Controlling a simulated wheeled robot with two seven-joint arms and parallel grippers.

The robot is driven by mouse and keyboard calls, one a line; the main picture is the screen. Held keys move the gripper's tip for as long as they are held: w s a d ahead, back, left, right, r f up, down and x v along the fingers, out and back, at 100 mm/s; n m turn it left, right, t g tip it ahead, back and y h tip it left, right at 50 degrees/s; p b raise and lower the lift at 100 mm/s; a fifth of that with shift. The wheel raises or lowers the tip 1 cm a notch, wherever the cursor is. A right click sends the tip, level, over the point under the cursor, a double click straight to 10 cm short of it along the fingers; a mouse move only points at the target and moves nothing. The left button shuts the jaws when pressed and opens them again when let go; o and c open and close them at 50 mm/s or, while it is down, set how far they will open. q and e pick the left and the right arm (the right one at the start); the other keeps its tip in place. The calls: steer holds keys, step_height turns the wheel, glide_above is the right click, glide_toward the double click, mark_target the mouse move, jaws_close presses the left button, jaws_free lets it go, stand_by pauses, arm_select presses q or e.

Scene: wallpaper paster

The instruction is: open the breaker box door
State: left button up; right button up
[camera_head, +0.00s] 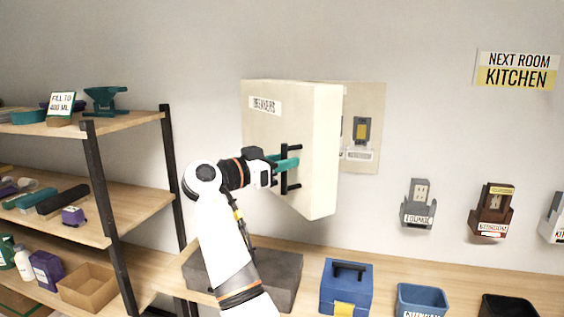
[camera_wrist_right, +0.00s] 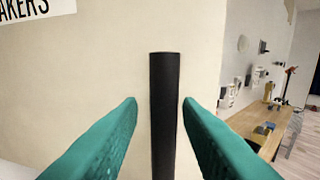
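The breaker box door (camera_head: 265,135) is a cream panel with a BREAKERS label, in the middle of the head view. It stands out from the wall at an angle, its right edge nearer to me, and a backing plate (camera_head: 376,100) shows behind it. Its black vertical bar handle (camera_wrist_right: 164,115) is upright in the right wrist view. My right gripper (camera_head: 296,162) has its teal fingers, which also show in the wrist view (camera_wrist_right: 160,102), on either side of the bar. A gap shows at the left finger; the right finger is very close to the bar. My left gripper is not in view.
A switch (camera_head: 361,130) sits on the plate. Sockets, including a grey one (camera_head: 418,204) and a brown one (camera_head: 491,209), hang at right. Below are a blue toolbox (camera_head: 346,284) and bins on a wooden counter (camera_head: 400,268). A shelf (camera_head: 133,122) stands at left.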

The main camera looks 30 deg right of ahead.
steer(key=s+a+b, duration=0.1)
steer(key=a+b, duration=0.1)
steer(key=a, duration=1)
stand_by(0.4)
